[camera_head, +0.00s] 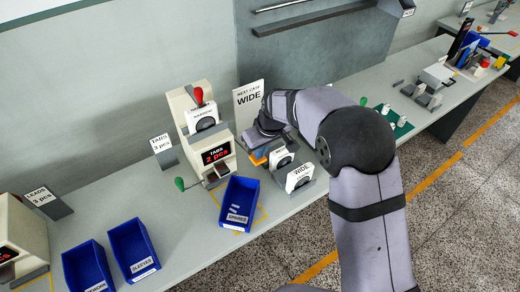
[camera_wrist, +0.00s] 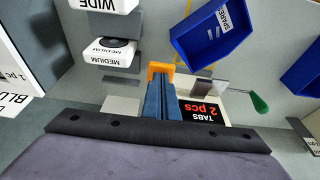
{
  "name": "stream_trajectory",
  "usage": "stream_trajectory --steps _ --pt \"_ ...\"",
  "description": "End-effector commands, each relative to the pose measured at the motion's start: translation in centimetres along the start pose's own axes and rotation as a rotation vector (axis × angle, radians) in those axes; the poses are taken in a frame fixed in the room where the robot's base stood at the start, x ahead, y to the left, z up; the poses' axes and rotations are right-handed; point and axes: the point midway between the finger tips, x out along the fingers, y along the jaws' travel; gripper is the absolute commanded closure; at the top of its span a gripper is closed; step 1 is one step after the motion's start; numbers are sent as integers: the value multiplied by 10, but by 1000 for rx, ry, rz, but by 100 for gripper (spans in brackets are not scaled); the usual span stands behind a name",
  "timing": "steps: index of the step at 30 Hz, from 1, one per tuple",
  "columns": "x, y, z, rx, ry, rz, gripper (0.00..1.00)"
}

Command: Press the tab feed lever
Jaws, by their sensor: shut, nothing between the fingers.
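The tab machine (camera_head: 212,150) is a cream unit with a display reading "TABS 2 pcs" (camera_head: 215,155). A green-handled lever (camera_head: 180,184) sticks out at its lower left; in the wrist view this lever (camera_wrist: 259,102) is at right, clear of my gripper. A red-knobbed lever (camera_head: 198,94) stands on top of the machine. My gripper (camera_head: 257,160) is shut and empty, to the right of the machine, with the green lever on the machine's far side. In the wrist view its blue fingers with orange tips (camera_wrist: 160,70) point away beside the display (camera_wrist: 201,110).
Blocks labelled MEDIUM (camera_head: 284,160) and WIDE (camera_head: 299,177) stand right of my gripper. A blue SPARES bin (camera_head: 239,204) is in front of the machine, and two more blue bins are at left. A "NEXT CASE WIDE" sign (camera_head: 248,97) stands behind.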

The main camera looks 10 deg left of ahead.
Motion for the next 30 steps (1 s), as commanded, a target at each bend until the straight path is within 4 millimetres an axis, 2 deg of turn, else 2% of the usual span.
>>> stream_trajectory --steps 13,30 --pt "4 0 2 0 5 -1 100" --pt "34 0 21 2 154 -2 100"
